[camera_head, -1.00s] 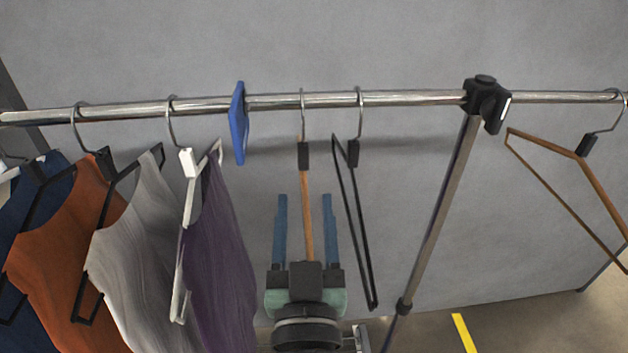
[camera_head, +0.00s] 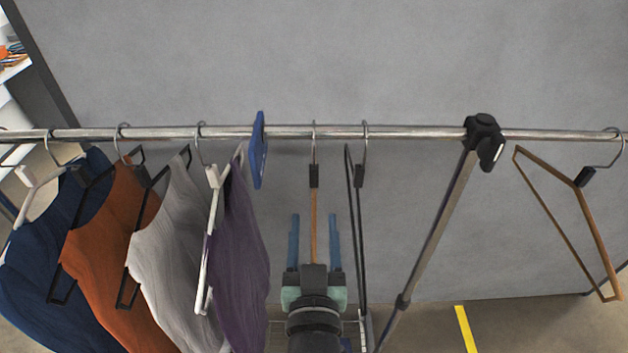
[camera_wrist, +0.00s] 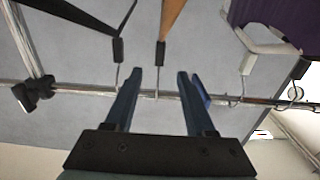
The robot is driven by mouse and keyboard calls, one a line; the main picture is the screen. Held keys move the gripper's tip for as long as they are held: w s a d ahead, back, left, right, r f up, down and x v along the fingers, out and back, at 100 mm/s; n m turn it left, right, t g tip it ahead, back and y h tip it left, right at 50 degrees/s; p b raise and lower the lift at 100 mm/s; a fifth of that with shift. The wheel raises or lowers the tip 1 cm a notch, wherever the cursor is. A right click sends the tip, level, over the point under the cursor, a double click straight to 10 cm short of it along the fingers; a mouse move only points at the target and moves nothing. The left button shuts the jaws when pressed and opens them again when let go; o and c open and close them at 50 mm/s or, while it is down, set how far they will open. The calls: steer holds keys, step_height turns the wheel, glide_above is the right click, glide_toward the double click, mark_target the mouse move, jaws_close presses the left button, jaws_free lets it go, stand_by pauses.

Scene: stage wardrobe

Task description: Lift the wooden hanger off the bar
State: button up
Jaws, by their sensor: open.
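A wooden hanger (camera_head: 314,225) hangs edge-on from the chrome bar (camera_head: 400,132) by a metal hook with a black collar. My gripper (camera_head: 314,216) is open below the bar, one blue finger on each side of this hanger, with a gap on both sides. In the wrist view, the wooden hanger (camera_wrist: 172,18) and its hook lie between the open fingertips of my gripper (camera_wrist: 160,72), and the bar (camera_wrist: 80,91) crosses behind. The hanger's lower part is hidden by my gripper. A second wooden hanger (camera_head: 598,240) hangs at the far right, beyond the upright post.
A black hanger (camera_head: 361,230) hangs close on the right. A blue divider (camera_head: 258,150) and a purple garment (camera_head: 240,255) on a white hanger are close on the left, with more garments beyond. A black-clamped post (camera_head: 435,232) stands further right.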

mark_target(314, 179)
steer(key=w+b, duration=0.3)
steer(key=w, duration=0.8)
steer(key=shift+w, duration=0.25)
jaws_close()
stand_by(1.2)
steer(key=shift+r, duration=0.15)
steer(key=shift+r+p, duration=1.2)
steer(key=shift+r, duration=0.45)
